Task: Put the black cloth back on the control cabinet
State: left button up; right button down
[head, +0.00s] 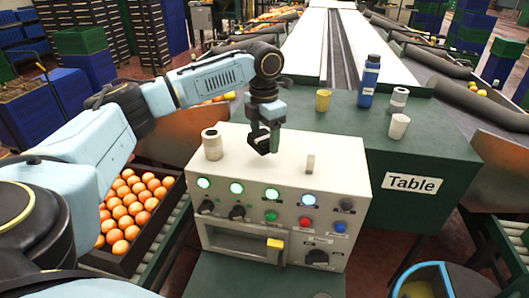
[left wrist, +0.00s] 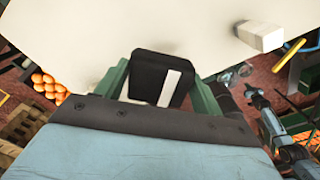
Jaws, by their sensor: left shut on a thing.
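The control cabinet (head: 335,172) is an off-white box with lit buttons, knobs and a yellow handle on its front. My left gripper (head: 264,138) points down over the middle of its top. It is shut on a small dark piece, which I take to be the black cloth (head: 260,146). In the left wrist view the black cloth (left wrist: 150,72) shows as a dark patch with a white strip between the green fingers, in front of the pale cabinet top (left wrist: 70,35). Whether the cloth touches the top I cannot tell. My right gripper is not in view.
A white roll (head: 212,145) and a small white post (head: 310,164) stand on the cabinet top. The green table (head: 440,155) at right holds a yellow cup (head: 323,100), a blue bottle (head: 369,82) and white containers. An orange-filled crate (head: 149,237) is at left.

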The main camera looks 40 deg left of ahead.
aim_at(265, 160)
pick_arm(q)
jog(key=shift+f, duration=2.35)
jog(key=shift+f, duration=0.1)
jog(key=o, duration=1.1)
jog(key=shift+b, duration=0.3)
jog(key=shift+r, duration=0.25)
notch_tip(265, 160, up, 12)
jog(key=shift+f+p, duration=0.1)
jog(key=shift+p, duration=0.7)
jog(key=shift+s+f, duration=0.1)
